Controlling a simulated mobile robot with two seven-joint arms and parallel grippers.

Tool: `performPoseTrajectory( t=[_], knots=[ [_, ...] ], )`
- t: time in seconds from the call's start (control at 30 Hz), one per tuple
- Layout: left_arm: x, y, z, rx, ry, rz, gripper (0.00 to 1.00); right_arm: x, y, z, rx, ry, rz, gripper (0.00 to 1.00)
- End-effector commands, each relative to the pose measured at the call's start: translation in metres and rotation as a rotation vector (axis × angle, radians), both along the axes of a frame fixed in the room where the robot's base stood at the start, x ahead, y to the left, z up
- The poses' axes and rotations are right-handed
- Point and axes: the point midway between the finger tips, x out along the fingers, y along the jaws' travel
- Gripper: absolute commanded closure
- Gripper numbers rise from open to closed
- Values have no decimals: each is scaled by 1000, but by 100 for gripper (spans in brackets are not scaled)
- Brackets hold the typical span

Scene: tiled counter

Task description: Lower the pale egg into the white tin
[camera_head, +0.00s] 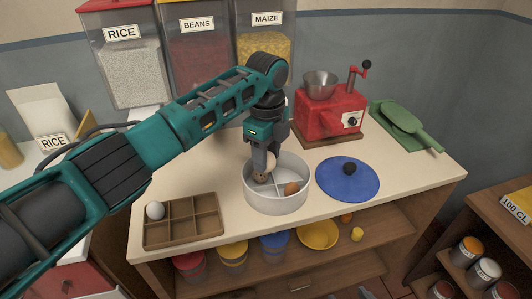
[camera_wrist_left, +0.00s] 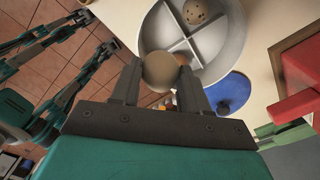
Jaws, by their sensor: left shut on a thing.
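My left gripper (camera_head: 268,166) points down over the white tin (camera_head: 276,205) and is shut on the pale egg (camera_head: 271,160). In the left wrist view the pale egg (camera_wrist_left: 159,71) sits between the two fingers, in front of the tin's rim (camera_wrist_left: 232,50). How high it hangs above the tin floor is hard to tell. A cross divider splits the tin into compartments. A speckled egg (camera_head: 261,178) lies in the left part and a brown egg (camera_head: 291,188) in the right part.
A brown compartment tray (camera_head: 183,235) with one bluish-white egg (camera_head: 155,210) stands left of the tin. A blue lid (camera_head: 336,183) with a black knob lies close to the tin's right. A red grinder (camera_head: 322,122) stands behind. Bare counter lies between the tray and the tin.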

Motion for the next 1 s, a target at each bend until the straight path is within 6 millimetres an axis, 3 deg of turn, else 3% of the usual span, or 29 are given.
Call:
performPoseTrajectory(
  t=[0.43,1.0],
  knots=[
    [0,0,-3,1,1,0,65,0,0,-1,0,0,0,38],
    [0,0,-31,0,1,0,65,0,0,-9,1,0,-1,38]
  ],
)
